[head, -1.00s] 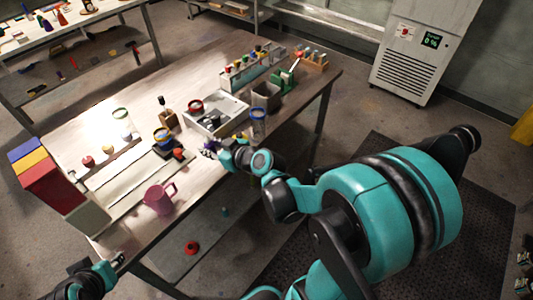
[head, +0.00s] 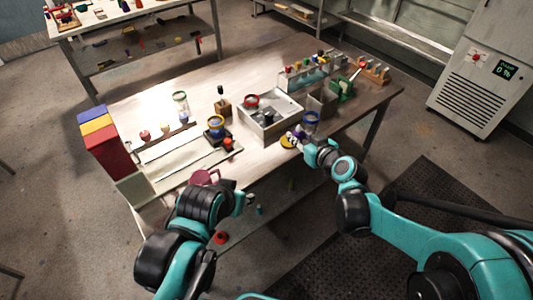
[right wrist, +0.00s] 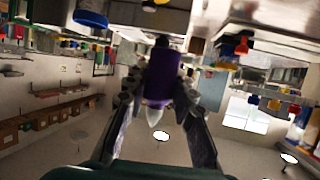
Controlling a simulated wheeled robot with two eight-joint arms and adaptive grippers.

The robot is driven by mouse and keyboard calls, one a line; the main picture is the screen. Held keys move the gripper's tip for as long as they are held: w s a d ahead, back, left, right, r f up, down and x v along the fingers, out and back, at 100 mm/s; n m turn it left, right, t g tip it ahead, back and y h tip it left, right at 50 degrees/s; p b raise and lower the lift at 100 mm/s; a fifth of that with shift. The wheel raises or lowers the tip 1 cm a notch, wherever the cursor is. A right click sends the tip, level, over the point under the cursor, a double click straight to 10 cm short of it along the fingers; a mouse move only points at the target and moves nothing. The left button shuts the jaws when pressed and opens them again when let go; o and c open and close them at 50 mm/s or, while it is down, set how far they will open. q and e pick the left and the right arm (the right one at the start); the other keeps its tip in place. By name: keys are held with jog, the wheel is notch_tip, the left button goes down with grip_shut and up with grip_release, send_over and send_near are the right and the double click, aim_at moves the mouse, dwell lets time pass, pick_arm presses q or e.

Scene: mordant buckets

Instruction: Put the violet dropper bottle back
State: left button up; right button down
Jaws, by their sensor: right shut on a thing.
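My right gripper (head: 299,135) is shut on the violet dropper bottle (right wrist: 160,75), seen close up between the two fingers in the right wrist view. Its dark end points to the top of that picture and a pale translucent tip to the bottom. In the head view the violet bottle (head: 299,131) is small and partly hidden by the fingers, beside a blue-rimmed jar (head: 311,121) and over a yellow disc (head: 288,142). My left gripper (head: 246,200) is by the table's front edge, apart from the bottle; its finger gap is too small to tell.
A grey tray (head: 270,127) with a red ring stands behind the right gripper. A rack of colour-topped bottles (head: 305,72), a grey bin (head: 322,102) and a green stand (head: 341,90) are at the right back. A pink jug (head: 204,178) is partly behind my left arm.

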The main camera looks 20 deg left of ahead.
jog(key=b, duration=0.4)
send_over(265, 155)
notch_tip(265, 155, down, 7)
jog(key=shift+w, duration=0.1)
notch_tip(265, 155, down, 4)
jog(key=shift+b, duration=0.95)
jog(key=shift+r, duration=0.1)
jog(key=shift+f, duration=0.2)
jog(key=c, duration=1.3)
grip_release()
jog(key=shift+o, duration=0.2)
jog(key=shift+r, duration=0.1)
